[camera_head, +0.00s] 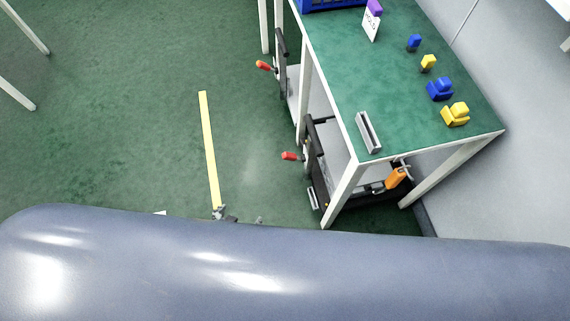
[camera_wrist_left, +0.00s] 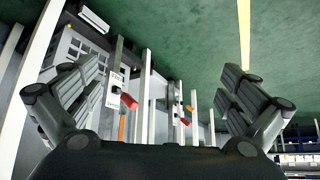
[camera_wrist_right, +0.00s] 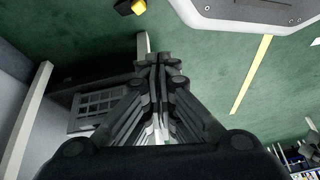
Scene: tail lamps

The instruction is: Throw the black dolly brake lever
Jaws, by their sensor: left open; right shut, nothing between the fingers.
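Two dollies stand under the green-topped table. The nearer dolly (camera_head: 313,196) looks black, with a dark upright frame and a red-tipped lever (camera_head: 290,156) that sticks out to the left. The farther dolly has a similar red-tipped lever (camera_head: 263,65). My left gripper (camera_head: 238,217) shows only its tips above my own grey arm, on the floor side left of the table. In the left wrist view its fingers (camera_wrist_left: 160,85) are spread and empty, with a red lever grip (camera_wrist_left: 129,101) beyond and between them. My right gripper (camera_wrist_right: 158,58) is shut and empty, hidden in the head view.
The table (camera_head: 345,80) carries a grey bar (camera_head: 368,132), blue and yellow parts and a sign (camera_head: 371,24). Its white legs (camera_head: 343,193) stand close to the levers. Floor around the yellow stripe (camera_head: 209,150) is clear.

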